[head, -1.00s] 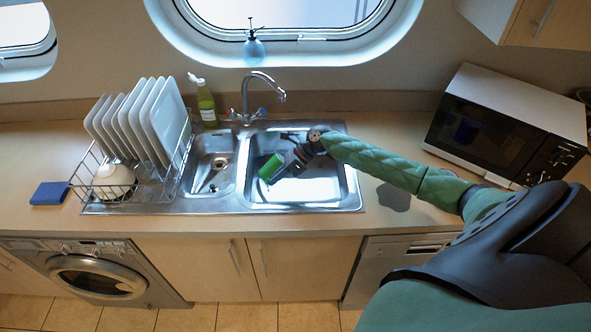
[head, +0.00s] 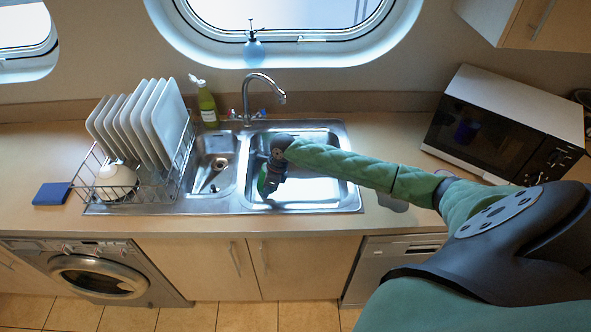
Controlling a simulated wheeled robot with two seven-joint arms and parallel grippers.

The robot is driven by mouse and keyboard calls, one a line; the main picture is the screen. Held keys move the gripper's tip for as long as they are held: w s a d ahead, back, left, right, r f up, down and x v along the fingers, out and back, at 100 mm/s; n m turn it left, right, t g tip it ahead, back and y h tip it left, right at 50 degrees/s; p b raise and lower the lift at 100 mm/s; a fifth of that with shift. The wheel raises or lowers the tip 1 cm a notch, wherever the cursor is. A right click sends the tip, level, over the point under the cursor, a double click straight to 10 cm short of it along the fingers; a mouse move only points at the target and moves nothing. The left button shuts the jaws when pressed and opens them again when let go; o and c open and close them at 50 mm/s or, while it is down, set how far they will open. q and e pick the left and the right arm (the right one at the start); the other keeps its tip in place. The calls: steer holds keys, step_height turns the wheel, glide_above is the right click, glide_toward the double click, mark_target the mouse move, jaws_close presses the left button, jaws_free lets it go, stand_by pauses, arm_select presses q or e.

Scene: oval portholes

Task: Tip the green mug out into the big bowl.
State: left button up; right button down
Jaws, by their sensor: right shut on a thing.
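The green mug (head: 262,181) is held by my right gripper (head: 266,178), over the left part of the big bowl (head: 318,192), the larger right-hand basin of the steel sink. The gripper is shut on the mug and hides much of it. The mug shows as a narrow green shape, tilted; I cannot see into its mouth or tell if anything is coming out. My right arm reaches in from the right across the big bowl. My left gripper is not in view.
A small basin (head: 214,182) with something pale in it lies left of the big bowl. The tap (head: 247,95) stands behind. A dish rack (head: 152,188) with several plates is at left, with a green bottle (head: 207,104) near it. A microwave (head: 510,125) is at right.

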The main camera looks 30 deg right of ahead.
steer(key=shift+w+a+f+g+h, duration=0.1)
steer(key=shift+a+f+g+h, duration=0.05)
steer(key=shift+a+f+h, duration=0.7)
steer(key=shift+w+a+f+g+h, duration=0.15)
steer(key=shift+a+f+h, duration=0.4)
steer(key=shift+h, duration=0.6)
